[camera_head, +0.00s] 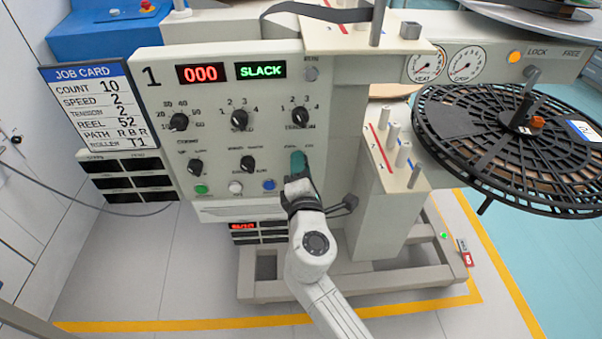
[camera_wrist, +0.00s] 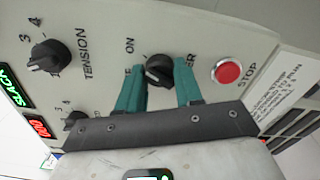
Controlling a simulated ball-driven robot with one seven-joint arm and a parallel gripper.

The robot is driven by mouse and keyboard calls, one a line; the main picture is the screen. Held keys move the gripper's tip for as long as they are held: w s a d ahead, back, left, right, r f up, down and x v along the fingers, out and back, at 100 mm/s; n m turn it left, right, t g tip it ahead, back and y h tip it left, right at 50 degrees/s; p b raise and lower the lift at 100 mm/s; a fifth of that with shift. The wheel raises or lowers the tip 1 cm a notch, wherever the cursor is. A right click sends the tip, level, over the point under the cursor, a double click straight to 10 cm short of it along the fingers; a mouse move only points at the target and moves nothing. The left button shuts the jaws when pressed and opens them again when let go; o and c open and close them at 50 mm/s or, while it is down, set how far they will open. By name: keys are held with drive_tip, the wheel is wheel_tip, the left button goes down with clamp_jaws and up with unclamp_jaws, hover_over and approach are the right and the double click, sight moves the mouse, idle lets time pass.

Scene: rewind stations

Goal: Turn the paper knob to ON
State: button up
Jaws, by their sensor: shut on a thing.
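The paper knob (camera_wrist: 158,70) is a small round black knob with a pale pointer mark on the grey control panel. In the wrist view it sits between the two teal fingers of my gripper (camera_wrist: 162,76), which is shut on it. An ON label is printed to the upper left of the knob; the other lettering around it is partly hidden by the fingers. I cannot tell surely which mark the pointer faces. In the head view my gripper (camera_head: 299,163) is at the panel's lower right, and its fingers hide the knob.
A red STOP button (camera_wrist: 228,72) is close to the right finger. The tension knob (camera_wrist: 50,56) is to the left, also on the panel (camera_head: 220,120). Green (camera_head: 201,189), white and blue buttons line the panel bottom. A black reel (camera_head: 460,130) stands at the right; a job card (camera_head: 95,108) is left.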

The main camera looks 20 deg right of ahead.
drive_tip(key=shift+f+m, duration=0.1)
drive_tip(key=shift+m, duration=0.3)
drive_tip(key=o, duration=1)
drive_tip(key=shift+o, duration=0.2)
drive_tip(key=v, duration=1)
drive_tip(key=shift+s, duration=0.4)
drive_tip(key=shift+a, duration=0.1)
